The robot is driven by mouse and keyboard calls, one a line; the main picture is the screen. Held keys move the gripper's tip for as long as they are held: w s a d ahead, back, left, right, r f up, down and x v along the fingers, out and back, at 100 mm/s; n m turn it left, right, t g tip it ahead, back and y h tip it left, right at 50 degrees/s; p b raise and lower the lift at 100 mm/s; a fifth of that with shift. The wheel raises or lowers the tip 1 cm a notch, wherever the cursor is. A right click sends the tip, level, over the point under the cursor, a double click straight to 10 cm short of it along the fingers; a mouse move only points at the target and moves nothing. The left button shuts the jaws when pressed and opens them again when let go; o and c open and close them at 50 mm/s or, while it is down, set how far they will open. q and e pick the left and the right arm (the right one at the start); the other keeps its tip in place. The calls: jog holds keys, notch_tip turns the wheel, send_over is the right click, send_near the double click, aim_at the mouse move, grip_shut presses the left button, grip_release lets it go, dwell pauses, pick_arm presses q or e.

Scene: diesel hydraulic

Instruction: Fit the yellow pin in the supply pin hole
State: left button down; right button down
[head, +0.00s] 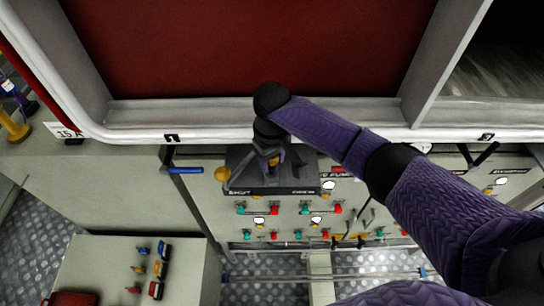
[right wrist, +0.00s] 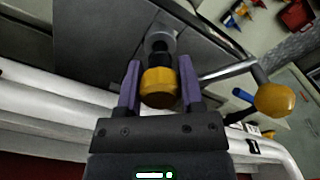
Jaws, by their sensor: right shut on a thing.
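My right gripper (head: 272,163) reaches down over a dark control box (head: 240,160). In the right wrist view its two purple fingers (right wrist: 160,85) are shut on the yellow pin (right wrist: 160,88), a yellow cylinder with a dark shank. The shank points at a round grey metal collar (right wrist: 160,42) on the box's dark surface. The pin lines up with the collar, and I cannot tell how deep it sits. In the head view the gripper mostly hides the pin and collar. My left gripper is out of view.
A lever with a yellow knob (right wrist: 275,100) stands close beside the right gripper. A blue-handled lever (head: 185,170) is left of the box. Below is a panel of coloured buttons (head: 290,222). Coloured pins (head: 140,267) stand on a lower-left surface. A white window frame (head: 220,134) runs behind.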

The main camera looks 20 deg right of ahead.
jog(key=shift+f+b, duration=0.4)
jog(key=shift+f, duration=0.5)
jog(key=shift+c, duration=0.7)
grip_release()
jog(key=shift+r, duration=0.15)
